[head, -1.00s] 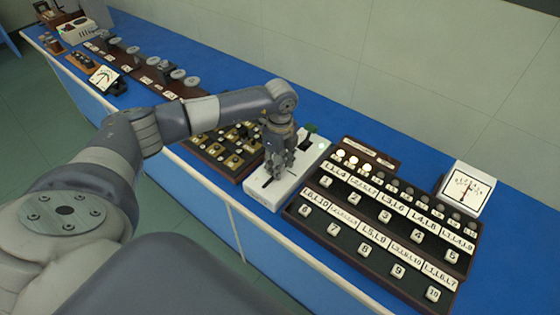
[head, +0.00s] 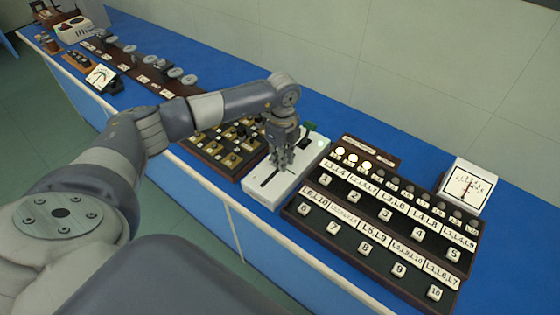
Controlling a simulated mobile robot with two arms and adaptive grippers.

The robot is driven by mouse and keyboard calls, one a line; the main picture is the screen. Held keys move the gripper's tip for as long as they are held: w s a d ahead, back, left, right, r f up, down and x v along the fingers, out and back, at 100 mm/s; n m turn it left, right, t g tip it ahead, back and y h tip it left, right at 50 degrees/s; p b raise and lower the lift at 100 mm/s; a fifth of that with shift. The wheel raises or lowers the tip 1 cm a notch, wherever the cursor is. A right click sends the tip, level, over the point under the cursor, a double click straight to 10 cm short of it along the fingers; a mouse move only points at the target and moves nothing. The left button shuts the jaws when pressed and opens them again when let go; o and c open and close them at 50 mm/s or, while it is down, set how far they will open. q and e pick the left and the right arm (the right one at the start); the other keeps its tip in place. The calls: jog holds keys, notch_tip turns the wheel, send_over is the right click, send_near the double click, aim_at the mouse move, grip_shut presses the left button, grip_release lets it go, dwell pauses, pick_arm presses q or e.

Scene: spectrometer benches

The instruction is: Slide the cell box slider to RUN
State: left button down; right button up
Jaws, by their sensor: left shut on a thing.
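The white cell box (head: 262,194) stands on the blue bench, with a dark slot (head: 268,180) along its top. My left gripper (head: 281,168) comes down onto the box top partway along the slot. Its jaws are shut on the slider knob, which the fingers hide. The near part of the slot is bare. A green piece (head: 309,127) and a pale lit lamp (head: 320,145) are at the box's far end. I cannot read any RUN marking. My right gripper is out of view.
A dark panel of numbered keys (head: 385,215) stands close to the right of the box, with several lamps lit. A brown board with brass pieces (head: 232,150) is close on the left. A white dial meter (head: 466,186) stands at the far right.

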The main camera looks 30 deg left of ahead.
pick_arm(q)
jog(key=c, duration=1.5)
grip_release()
jog(key=shift+s, duration=0.2)
jog(key=shift+w+r, duration=0.1)
jog(key=shift+r, duration=0.15)
notch_tip(320, 180, up, 12)
jog(key=shift+f, duration=0.25)
